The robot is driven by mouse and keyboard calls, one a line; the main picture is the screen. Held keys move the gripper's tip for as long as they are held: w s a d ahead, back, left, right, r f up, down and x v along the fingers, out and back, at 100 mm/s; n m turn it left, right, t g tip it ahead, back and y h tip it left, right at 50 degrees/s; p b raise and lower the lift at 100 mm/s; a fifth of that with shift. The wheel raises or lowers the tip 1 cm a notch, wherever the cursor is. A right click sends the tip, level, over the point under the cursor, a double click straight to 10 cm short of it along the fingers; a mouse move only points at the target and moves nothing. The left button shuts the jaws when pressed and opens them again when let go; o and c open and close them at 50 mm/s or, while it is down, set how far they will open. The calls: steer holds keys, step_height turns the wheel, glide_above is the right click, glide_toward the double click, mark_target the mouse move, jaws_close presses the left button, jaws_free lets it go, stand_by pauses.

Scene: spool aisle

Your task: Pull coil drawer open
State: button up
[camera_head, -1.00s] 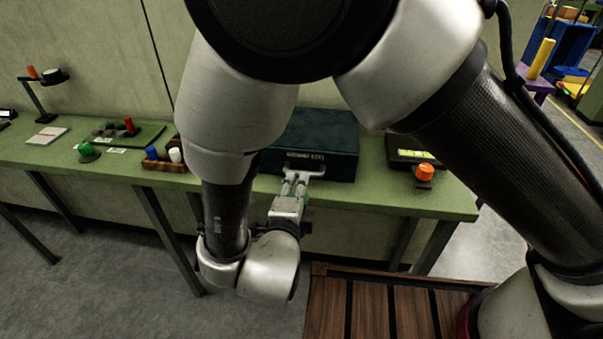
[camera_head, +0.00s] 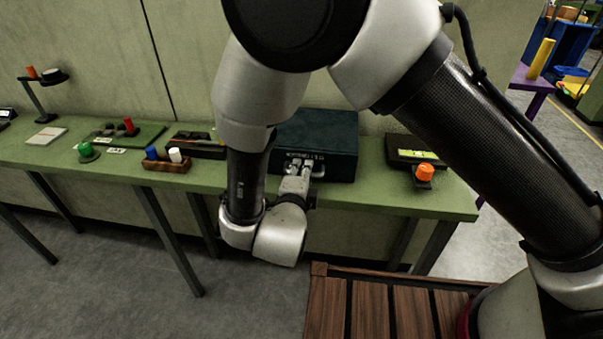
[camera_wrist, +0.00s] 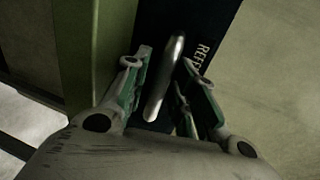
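The coil drawer is a dark teal box (camera_head: 325,137) on the green bench, with pale lettering on its front. Its front also shows in the wrist view (camera_wrist: 205,20). A metal bar handle (camera_wrist: 165,78) stands out from that front. My gripper (camera_head: 299,172) is at the drawer front; in the wrist view its two fingers (camera_wrist: 160,90) are apart, one on each side of the handle. Gaps show between the handle and the fingers, so they are not closed on it. The drawer appears shut. The handle is mostly hidden by my gripper in the head view.
The green bench (camera_head: 385,195) runs along the wall. Right of the drawer are a dark device (camera_head: 407,150) and an orange knob (camera_head: 425,172). To the left is a wooden rack (camera_head: 166,165) with blue and white pegs.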

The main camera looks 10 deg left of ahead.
jaws_close()
steer(key=shift+s, duration=0.15)
steer(key=f+v, duration=0.3)
steer(key=v, duration=1.2)
steer(key=shift+s, duration=0.75)
steer(key=shift+f, duration=0.1)
steer(key=shift+o, duration=2)
jaws_free()
